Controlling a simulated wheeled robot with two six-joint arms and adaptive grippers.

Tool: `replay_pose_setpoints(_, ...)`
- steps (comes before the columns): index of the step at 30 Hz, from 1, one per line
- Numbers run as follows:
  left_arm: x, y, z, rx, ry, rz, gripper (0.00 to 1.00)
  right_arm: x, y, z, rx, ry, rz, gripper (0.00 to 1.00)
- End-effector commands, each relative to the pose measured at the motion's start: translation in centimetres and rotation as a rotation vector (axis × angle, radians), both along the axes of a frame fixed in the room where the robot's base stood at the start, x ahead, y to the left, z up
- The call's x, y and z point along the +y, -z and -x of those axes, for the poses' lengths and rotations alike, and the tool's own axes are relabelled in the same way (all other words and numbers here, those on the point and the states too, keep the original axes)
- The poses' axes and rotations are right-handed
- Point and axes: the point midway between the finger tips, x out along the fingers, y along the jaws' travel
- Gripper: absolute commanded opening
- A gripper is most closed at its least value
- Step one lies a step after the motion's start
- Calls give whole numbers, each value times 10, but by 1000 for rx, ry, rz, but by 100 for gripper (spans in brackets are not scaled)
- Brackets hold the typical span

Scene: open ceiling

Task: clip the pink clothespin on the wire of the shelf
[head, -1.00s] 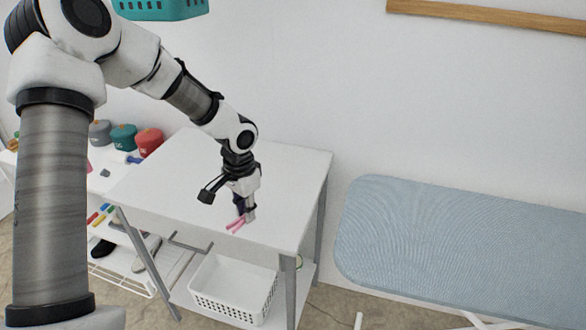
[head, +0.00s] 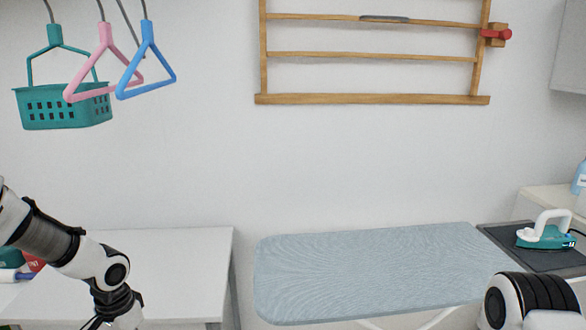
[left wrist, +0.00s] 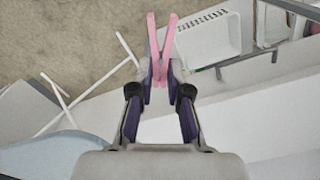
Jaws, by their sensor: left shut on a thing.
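The pink clothespin (left wrist: 155,45) is held at its lower end between the fingertips of my left gripper (left wrist: 161,76) in the left wrist view. Its two pink legs point away from the gripper and spread in a narrow V. My left gripper is shut on it, above the edge of the white table. In the head view my left forearm shows at the lower left, and the fingers are cut off below the frame. I cannot make out a shelf wire in the head view. My right gripper is not in view; only part of my right arm shows at the lower right.
A white table (head: 190,258) stands at the lower left, beside a blue ironing board (head: 365,272). Hangers and a teal basket (head: 65,108) hang upper left. A wooden rack (head: 370,100) is on the wall. A white basket (left wrist: 208,38) shows in the wrist view.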

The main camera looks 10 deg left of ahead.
Motion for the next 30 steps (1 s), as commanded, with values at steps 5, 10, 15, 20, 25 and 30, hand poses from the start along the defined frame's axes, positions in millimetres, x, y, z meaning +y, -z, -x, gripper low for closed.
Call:
replay_pose_setpoints(5, -26, 6, -1, 1, 6, -5, 2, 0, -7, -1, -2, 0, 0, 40)
replay_pose_setpoints(10, -57, 16, -2, 0, -10, -6, 2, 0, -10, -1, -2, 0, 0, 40)
replay_pose_setpoints(15, -96, 31, -5, -1, -40, -8, 2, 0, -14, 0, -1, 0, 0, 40)
replay_pose_setpoints(20, -137, 46, -11, -3, -83, -9, 2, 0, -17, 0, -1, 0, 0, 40)
replay_pose_setpoints(25, -176, 56, -28, -7, -167, -4, 2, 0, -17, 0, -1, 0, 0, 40)
replay_pose_setpoints(30, -185, 55, -42, -4, -217, 0, 2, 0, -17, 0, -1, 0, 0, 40)
